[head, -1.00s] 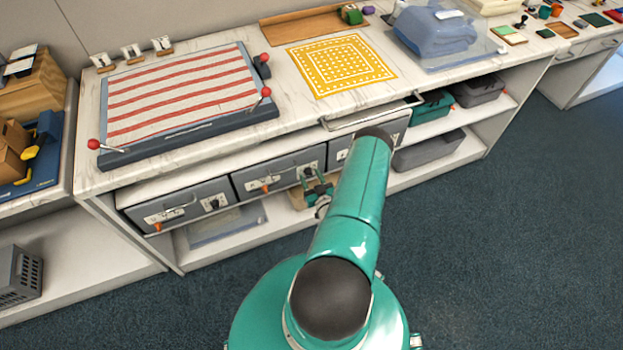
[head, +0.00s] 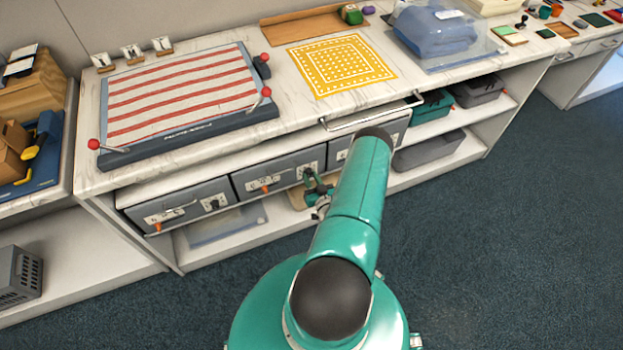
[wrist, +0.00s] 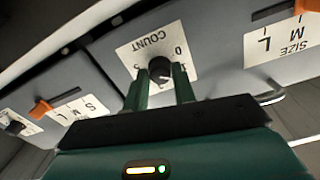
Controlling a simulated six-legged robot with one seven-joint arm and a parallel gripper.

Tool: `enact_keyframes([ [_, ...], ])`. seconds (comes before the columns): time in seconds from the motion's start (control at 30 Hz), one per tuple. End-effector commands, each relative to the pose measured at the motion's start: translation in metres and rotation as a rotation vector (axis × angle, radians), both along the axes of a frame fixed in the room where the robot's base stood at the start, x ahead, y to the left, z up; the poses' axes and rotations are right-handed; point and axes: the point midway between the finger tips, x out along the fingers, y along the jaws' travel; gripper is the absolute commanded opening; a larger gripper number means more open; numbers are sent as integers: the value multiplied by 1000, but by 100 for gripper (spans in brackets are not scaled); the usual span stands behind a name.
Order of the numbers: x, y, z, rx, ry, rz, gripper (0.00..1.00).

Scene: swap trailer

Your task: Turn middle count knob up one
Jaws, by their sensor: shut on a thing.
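The middle count knob (wrist: 160,70) is a dark round knob on a white plate marked COUNT (wrist: 150,45) in the wrist view. The plate appears upside down there, with a 0 and other digits partly hidden. My gripper (wrist: 160,85) has its two green fingers on either side of the knob, shut on it. In the head view my gripper (head: 316,186) is at the right end of the front of the middle grey drawer (head: 275,172).
A left drawer (head: 180,204) and a right drawer, partly behind my arm, flank the middle one. Orange sliders and SIZE plates (wrist: 290,40) sit beside the knobs. A striped board (head: 180,95) with red-knobbed levers lies on the counter above. The carpet at right is clear.

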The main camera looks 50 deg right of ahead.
Motion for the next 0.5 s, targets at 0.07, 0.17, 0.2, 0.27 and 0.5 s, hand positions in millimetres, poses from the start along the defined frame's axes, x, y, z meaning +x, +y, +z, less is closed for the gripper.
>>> enact_keyframes([
  [0.07,0,0,0,52,-30,-1,4],
  [0.17,0,0,0,125,-73,-1,4],
  [0.2,0,0,0,155,-91,-1,4],
  [0.27,0,0,0,200,-117,-2,4],
  [0.5,0,1,0,363,-214,-1,4],
])
